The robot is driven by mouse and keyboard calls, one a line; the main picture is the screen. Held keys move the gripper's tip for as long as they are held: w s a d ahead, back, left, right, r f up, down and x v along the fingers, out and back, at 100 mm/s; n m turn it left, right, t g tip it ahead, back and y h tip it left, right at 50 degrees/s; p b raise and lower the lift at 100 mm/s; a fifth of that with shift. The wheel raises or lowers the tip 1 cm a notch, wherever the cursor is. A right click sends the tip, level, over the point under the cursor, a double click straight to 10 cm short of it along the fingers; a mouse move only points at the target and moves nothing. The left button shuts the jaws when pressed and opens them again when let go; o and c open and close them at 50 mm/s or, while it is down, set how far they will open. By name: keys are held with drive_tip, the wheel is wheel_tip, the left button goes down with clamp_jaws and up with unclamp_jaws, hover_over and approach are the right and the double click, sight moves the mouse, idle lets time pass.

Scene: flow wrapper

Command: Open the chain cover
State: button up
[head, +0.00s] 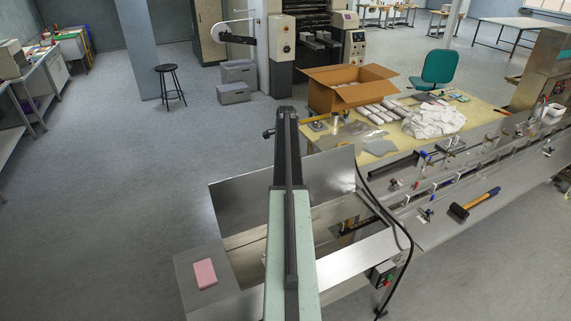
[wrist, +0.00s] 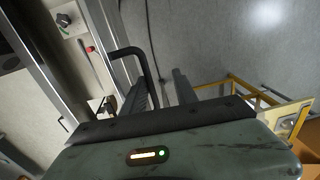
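My gripper (wrist: 162,95) shows in the wrist view as two dark fingers with a gap between them; it looks open. A black bent handle (wrist: 148,68) reaches from the steel machine at left into the space by the fingers; I cannot tell if they touch it. In the head view, my arm covers the middle of the steel housing, and the gripper's fingers cannot be made out. A steel panel (head: 240,204) stands upright at the back of the housing, left of a long steel strip (head: 362,256). I cannot tell which piece is the chain cover.
A pink block (head: 204,273) lies on the housing's left end. A control box (head: 382,274) and black cable are at right. A yellow table (head: 320,140) with a cardboard box (head: 345,88) stands behind.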

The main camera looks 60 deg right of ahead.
drive_tip(key=shift+w, duration=0.15)
wheel_tip(320, 180, up, 8)
drive_tip(key=p, duration=0.8)
drive_tip(key=shift+s+a, duration=0.15)
drive_tip(key=shift+s, duration=0.2)
drive_tip(key=shift+f, duration=0.15)
